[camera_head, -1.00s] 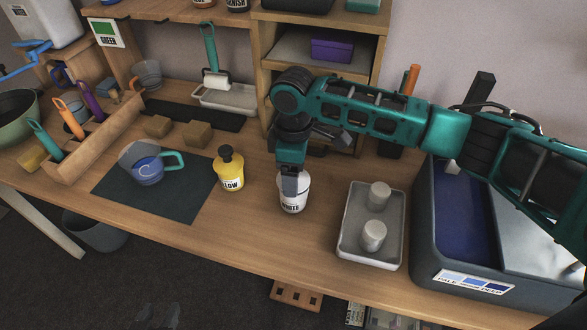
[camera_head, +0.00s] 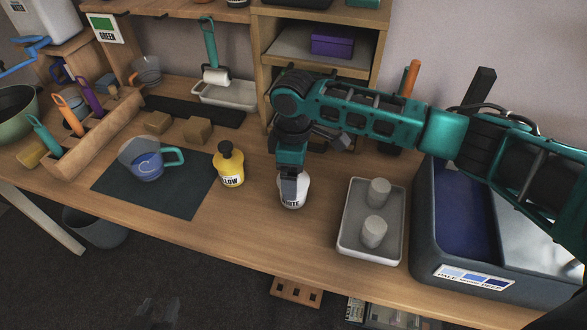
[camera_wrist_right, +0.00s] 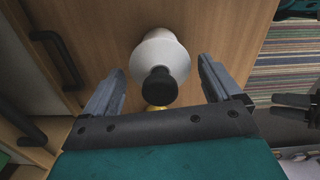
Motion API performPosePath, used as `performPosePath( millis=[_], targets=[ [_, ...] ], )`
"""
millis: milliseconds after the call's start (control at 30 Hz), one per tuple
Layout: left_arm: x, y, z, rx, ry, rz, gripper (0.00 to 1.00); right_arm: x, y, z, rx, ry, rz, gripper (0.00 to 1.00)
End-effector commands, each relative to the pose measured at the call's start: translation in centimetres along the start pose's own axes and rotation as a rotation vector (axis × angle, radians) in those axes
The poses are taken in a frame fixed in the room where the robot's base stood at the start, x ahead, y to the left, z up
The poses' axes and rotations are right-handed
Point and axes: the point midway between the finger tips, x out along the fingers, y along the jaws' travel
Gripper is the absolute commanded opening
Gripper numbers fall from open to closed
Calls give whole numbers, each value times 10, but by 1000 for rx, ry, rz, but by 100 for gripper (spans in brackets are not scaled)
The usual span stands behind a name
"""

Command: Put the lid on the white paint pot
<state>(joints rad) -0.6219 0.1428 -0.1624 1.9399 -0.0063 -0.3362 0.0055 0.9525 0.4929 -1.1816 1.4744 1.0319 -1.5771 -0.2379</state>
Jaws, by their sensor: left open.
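The white paint pot (camera_head: 293,202), with its WHITE label, stands upright on the wooden table in the head view. My right gripper (camera_wrist_right: 160,66) is open in the right wrist view.
A yellow pot (camera_head: 230,172) with a black top stands left of the white pot. A dark mat (camera_head: 195,201) bears a mug (camera_head: 143,163). A grey tray (camera_head: 351,212) with two pale cylinders and a deep dark box (camera_head: 427,250) are on the right.

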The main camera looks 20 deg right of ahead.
Motion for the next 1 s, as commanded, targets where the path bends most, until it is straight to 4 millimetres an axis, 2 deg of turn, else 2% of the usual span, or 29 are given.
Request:
performPosePath(
  millis=[100,300,433,567,800,1000],
  targets=[
    [0,0,0,0,0,0,43,0,0,0,0,0,0,100],
    [0,0,0,0,0,0,43,-1,0,0,0,0,0,100],
    [-2,0,-1,-1,-1,0,43,-11,1,0,0,3,2,100],
    [-4,0,-3,-1,-3,1,43,-35,1,0,-1,3,2,100],
    [-7,1,-6,-1,-5,1,43,-89,1,0,-1,3,3,100],
    [-9,1,-8,-1,-5,1,43,-119,0,0,1,1,1,100]
  ],
)
